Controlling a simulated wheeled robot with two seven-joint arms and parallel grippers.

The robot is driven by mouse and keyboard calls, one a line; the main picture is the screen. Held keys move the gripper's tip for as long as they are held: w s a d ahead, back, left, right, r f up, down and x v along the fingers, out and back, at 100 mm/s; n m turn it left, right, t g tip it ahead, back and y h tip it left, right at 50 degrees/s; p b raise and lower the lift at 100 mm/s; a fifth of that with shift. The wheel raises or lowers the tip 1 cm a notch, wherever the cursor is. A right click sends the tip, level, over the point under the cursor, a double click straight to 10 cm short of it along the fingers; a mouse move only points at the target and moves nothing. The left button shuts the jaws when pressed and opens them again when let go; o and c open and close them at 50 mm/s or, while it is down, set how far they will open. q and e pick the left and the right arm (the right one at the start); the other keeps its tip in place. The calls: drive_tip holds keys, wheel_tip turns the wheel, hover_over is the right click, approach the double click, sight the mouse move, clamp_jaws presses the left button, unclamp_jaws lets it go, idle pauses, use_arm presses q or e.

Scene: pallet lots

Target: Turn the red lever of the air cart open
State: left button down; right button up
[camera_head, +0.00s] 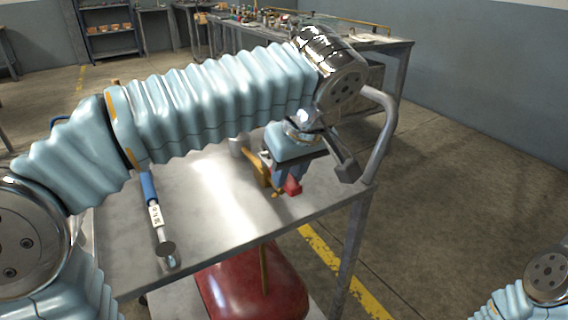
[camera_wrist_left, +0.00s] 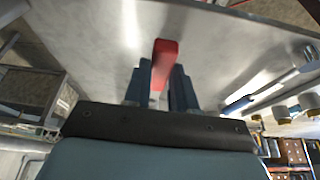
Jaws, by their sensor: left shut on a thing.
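The red lever (camera_head: 292,186) is at the right part of the metal cart top (camera_head: 205,215). My left gripper (camera_head: 284,178) comes down over it and is shut on it. In the left wrist view the red lever (camera_wrist_left: 163,62) stands between the two dark fingers of my left gripper (camera_wrist_left: 162,85). A brass-coloured fitting (camera_head: 258,170) shows beside the gripper; the rest of the valve is hidden behind my gripper and wrist. A red tank (camera_head: 250,285) sits under the cart top. Part of my right arm shows at the lower right; its gripper is out of view.
A blue-handled tool (camera_head: 155,210) with a white label lies on the cart's left part. The cart's bent grey handle (camera_head: 385,130) rises at its right end. A cluttered workbench (camera_head: 310,38) stands behind. Floor to the right is clear.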

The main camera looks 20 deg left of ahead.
use_arm(q)
drive_tip(key=shift+w+d+n, duration=0.15)
drive_tip(key=shift+n, duration=0.15)
use_arm(e)
drive_tip(key=shift+w+r, duration=0.1)
drive_tip(key=shift+w, duration=0.35)
use_arm(q)
drive_tip(key=c, duration=0.9)
unclamp_jaws()
